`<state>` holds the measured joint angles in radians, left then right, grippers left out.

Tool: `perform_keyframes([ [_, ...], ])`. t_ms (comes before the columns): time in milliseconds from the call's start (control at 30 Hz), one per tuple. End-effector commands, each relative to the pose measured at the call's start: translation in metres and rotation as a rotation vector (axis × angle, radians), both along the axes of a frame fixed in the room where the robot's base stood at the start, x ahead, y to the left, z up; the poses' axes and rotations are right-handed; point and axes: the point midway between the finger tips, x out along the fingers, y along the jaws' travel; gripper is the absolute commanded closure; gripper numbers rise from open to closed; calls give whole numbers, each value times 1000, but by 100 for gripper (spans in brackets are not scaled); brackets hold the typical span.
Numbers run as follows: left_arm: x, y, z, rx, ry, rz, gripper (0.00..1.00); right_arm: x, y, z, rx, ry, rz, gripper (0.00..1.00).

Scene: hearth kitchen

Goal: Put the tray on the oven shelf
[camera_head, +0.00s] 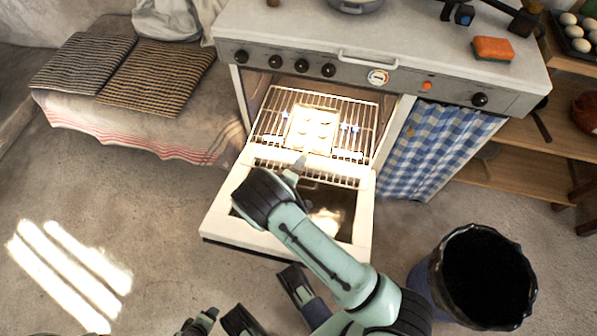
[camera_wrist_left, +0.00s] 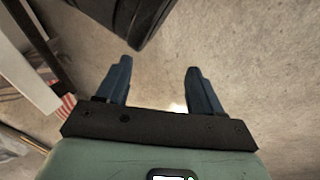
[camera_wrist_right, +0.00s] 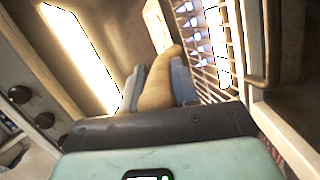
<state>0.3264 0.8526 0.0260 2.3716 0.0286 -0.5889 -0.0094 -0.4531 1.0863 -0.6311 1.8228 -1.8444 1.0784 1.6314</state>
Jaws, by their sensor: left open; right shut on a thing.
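A pale, brightly lit tray (camera_head: 312,128) with several rounded lumps lies on the wire oven shelf (camera_head: 268,127). The shelf is in the open oven, above its lowered door (camera_head: 222,218). My right gripper (camera_head: 295,168) is just in front of the tray, over the shelf's front edge. In the right wrist view the right gripper (camera_wrist_right: 158,70) is shut on a tan, rounded thing (camera_wrist_right: 158,92); I cannot tell whether it belongs to the tray. The wire shelf (camera_wrist_right: 205,62) is beside it there. In the left wrist view my left gripper (camera_wrist_left: 160,66) is open and empty above the floor.
A black-lined bin (camera_head: 438,285) stands at the lower right. A blue checked curtain (camera_head: 425,150) hangs right of the oven. An orange sponge (camera_head: 492,48) lies on the stove top (camera_head: 300,25). A cushioned bench (camera_head: 120,127) is at the left. The floor at lower left is clear.

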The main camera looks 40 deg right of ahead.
Motion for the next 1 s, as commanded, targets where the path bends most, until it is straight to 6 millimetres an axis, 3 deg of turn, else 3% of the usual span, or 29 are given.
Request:
perform_keyframes([
  [233,-22,4,-23,-3,76,5,33,0,-1,-36,-4,0,-1,100],
  [567,-24,4,-23,-3,83,5,33,0,-1,-37,-4,-2,-1,100],
  [600,-25,4,-24,-3,85,6,33,-1,0,-39,0,2,0,64],
  [667,-25,4,-24,-3,84,6,33,-1,0,-38,0,2,0,45],
  [1000,-23,4,-22,-3,79,6,33,-1,0,-36,0,2,0,45],
])
